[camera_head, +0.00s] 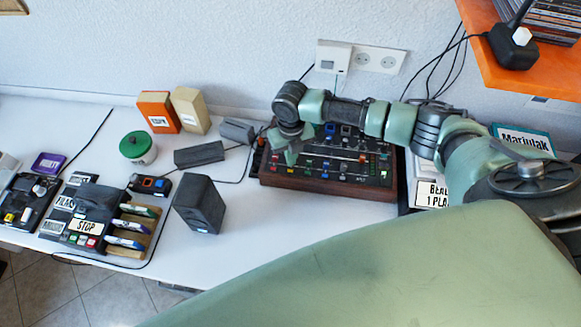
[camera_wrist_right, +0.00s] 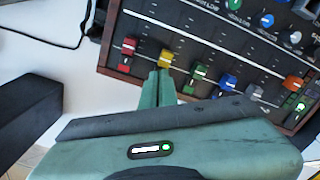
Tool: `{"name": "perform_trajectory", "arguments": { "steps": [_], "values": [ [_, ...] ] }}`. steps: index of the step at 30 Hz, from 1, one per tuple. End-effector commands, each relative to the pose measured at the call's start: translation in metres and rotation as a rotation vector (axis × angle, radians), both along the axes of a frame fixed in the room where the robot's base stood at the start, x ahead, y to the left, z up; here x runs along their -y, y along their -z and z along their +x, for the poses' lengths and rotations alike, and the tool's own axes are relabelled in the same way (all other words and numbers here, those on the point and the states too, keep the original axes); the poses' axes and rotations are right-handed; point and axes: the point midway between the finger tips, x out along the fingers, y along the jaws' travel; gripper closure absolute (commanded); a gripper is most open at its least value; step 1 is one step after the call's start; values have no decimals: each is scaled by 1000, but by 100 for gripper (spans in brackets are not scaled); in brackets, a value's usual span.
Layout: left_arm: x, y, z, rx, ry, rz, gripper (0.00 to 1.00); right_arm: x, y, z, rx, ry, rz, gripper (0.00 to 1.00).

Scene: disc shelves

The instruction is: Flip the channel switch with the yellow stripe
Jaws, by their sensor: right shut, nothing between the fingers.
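The mixer (camera_head: 325,185) is a dark console with a wooden front edge, standing against the wall; its panel also fills the top of the right wrist view (camera_wrist_right: 215,40). A yellow cap (camera_wrist_right: 166,58) sits low on the panel, between a red cap (camera_wrist_right: 127,50) and a green cap (camera_wrist_right: 199,75). My right gripper (camera_wrist_right: 160,76) is shut and empty, its tips just below the yellow cap; I cannot tell whether they touch. In the head view the right gripper (camera_head: 291,157) is over the mixer's left part and hides some controls. A yellow-striped switch cannot be clearly made out.
A black speaker (camera_head: 199,204) stands left of the mixer, with dark grey blocks (camera_head: 199,154) behind it. A labelled box (camera_head: 432,192) is close on the right. An orange shelf (camera_head: 515,85) overhangs at upper right. White table shows in front of the mixer.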

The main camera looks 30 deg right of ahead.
Motion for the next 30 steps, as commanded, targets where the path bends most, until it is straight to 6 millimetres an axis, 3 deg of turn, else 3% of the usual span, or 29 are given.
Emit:
{"name": "perform_trajectory", "arguments": {
  "steps": [1,19,30],
  "values": [
    [0,-9,0,0,0,0,72,0,-9,0,1,0,0,100],
    [0,-54,0,0,0,1,72,0,-57,0,1,1,0,100],
    [-1,-56,0,0,0,1,72,0,-60,0,0,1,0,100]
  ]
}}
